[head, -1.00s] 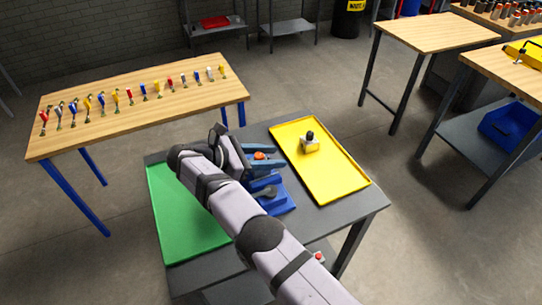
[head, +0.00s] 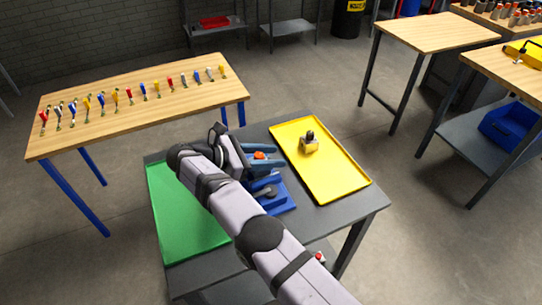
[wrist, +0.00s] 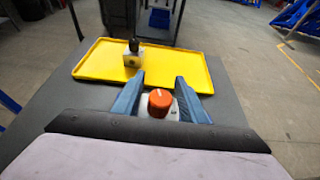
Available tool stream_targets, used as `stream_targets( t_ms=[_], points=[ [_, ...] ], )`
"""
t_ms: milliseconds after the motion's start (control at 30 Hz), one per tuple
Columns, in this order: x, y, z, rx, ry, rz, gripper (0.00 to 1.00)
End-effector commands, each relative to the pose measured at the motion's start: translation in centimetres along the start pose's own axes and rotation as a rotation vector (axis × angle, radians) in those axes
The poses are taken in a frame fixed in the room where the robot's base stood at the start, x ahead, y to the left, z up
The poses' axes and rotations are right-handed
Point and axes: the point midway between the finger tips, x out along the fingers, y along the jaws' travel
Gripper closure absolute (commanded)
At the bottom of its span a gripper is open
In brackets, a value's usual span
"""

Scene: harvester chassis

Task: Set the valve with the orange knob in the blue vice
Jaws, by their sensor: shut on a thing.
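The valve with the orange knob (head: 260,156) is between the two blue-grey fingers of my gripper (head: 268,156). In the wrist view the orange knob (wrist: 160,99) points up, with a pale valve body under it, between the fingers (wrist: 160,84). My gripper is shut on this valve. The blue vice (head: 279,202) stands on the dark grey table, just in front of my gripper in the head view. My gripper hides part of that area, and I cannot tell how high the valve is above the table. The wrist view does not clearly show the vice.
A yellow tray (head: 345,185) lies to the right on the same table, holding another valve with a black knob (head: 310,143). A green tray (head: 178,225) lies at the left. A wooden bench (head: 150,112) with several coloured-handled items stands behind.

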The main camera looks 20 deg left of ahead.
Motion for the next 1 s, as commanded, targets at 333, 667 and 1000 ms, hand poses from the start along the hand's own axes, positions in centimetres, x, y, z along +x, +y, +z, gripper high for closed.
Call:
stream_targets(
  t_ms=[333, 667, 1000],
  points=[
    [0.0, 0.0, 0.1, 0.002, -0.001, 0.001, 0.93],
    [0.3, 0.0, -0.7, 0.002, -0.001, 0.001, 0.93],
    [0.5, 0.0, -1.3, 0.002, -0.001, 0.001, 0.93]
  ],
)
